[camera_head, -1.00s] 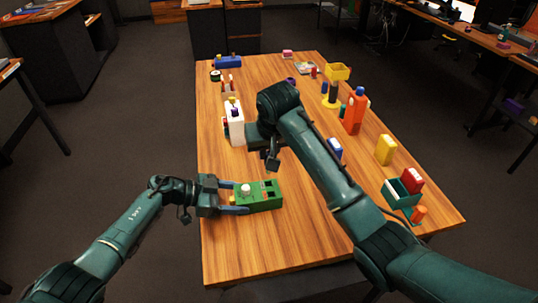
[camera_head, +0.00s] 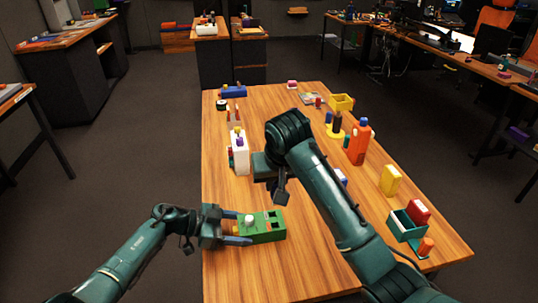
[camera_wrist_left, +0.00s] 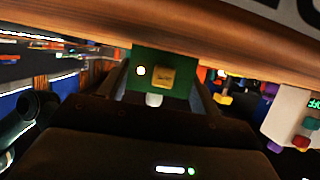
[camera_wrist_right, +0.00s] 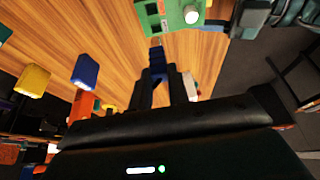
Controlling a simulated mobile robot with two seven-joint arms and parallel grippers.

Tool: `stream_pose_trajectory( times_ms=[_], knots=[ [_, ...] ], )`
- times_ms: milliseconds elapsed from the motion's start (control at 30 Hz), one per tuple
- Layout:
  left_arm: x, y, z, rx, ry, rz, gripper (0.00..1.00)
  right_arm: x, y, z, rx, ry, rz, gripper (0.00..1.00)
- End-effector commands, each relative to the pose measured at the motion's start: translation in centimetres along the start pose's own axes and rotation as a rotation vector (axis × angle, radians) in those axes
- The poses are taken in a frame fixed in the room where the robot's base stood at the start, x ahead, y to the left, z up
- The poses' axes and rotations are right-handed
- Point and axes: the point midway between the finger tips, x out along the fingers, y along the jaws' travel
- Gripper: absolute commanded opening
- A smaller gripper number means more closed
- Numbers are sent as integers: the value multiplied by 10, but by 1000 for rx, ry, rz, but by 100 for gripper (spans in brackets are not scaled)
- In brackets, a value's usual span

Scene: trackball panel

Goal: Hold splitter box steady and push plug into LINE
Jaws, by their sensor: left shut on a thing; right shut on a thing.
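The green splitter box (camera_head: 270,238) lies near the front left of the table, with dark sockets and a white knob on top. My left gripper (camera_head: 239,228) is shut on its left end, one finger on each side. The box's end with a gold label shows in the left wrist view (camera_wrist_left: 178,88). My right gripper (camera_wrist_right: 159,78) is shut on a blue plug with a metal tip (camera_wrist_right: 157,60). In the right wrist view the plug points toward the box, apart from it. I cannot read the socket labels.
The wooden table (camera_head: 310,265) is clear in front and to the right of the box.

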Motion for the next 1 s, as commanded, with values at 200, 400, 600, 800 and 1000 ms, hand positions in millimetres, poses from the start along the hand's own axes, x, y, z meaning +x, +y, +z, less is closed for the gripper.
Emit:
stream_pose_trajectory(
  times_ms=[200, 400, 600, 800, 1000],
  knots=[
    [0, 0, 0, -1, -1, 1, 38, -7, 0, 11, -2, 1, -3, 0],
    [0, 0, 0, -1, -1, 1, 38, -7, 0, 10, -2, 0, -3, 0],
    [0, 0, 1, -1, -1, 0, 38, 0, 0, 13, -1, -2, -2, 0],
    [0, 0, 1, -1, -1, 0, 38, 17, 0, 20, -2, -3, -2, 0],
    [0, 0, 1, -1, -1, 0, 38, 34, 0, 27, -2, -3, -3, 0]
  ],
)
